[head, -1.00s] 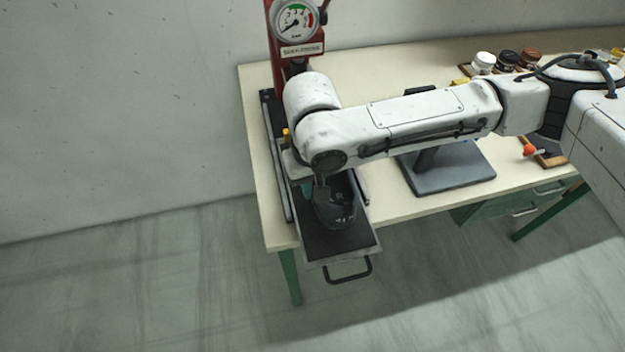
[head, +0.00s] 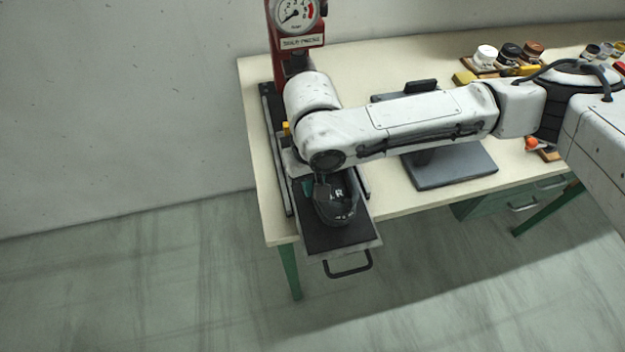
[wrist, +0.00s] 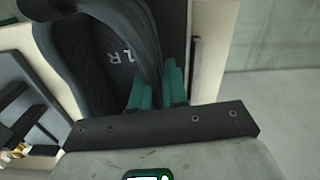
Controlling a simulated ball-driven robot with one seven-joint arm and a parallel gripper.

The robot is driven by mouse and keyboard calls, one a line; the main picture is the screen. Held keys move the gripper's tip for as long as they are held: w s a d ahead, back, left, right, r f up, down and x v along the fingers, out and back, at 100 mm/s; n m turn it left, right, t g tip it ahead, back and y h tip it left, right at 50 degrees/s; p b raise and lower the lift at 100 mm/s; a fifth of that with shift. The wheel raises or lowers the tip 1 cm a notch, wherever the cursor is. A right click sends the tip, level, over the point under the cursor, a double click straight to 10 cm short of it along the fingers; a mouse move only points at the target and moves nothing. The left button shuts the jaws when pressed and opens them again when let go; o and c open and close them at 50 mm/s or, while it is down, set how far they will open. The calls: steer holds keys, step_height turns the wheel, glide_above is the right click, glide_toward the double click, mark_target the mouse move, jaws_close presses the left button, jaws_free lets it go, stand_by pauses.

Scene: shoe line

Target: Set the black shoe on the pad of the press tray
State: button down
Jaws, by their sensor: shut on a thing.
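The black shoe (head: 340,210) is over the dark pad (head: 345,238) of the pulled-out press tray in the head view. Its opening faces up, and a pale "R" mark shows inside. In the wrist view the shoe (wrist: 88,60) fills the upper left. My gripper's teal fingers (wrist: 158,88) are shut on the shoe's collar wall, one on each side of it. In the head view only a bit of teal finger (head: 308,188) shows beside the shoe, below my wrist. I cannot tell whether the sole touches the pad.
The red press (head: 287,55) with its gauge stands behind the tray. The tray handle (head: 348,266) juts past the table edge. A dark grey stand (head: 450,168) is to the right. Pots (head: 510,52) stand at the back right. Bare tabletop (head: 395,206) lies right of the tray.

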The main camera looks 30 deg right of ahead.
steer(key=shift+f, duration=0.15)
steer(key=c, duration=1.1)
jaws_free()
steer(key=shift+o, duration=0.2)
step_height(320, 180, up, 11)
steer(key=shift+f+b, duration=0.15)
steer(key=shift+b, duration=0.15)
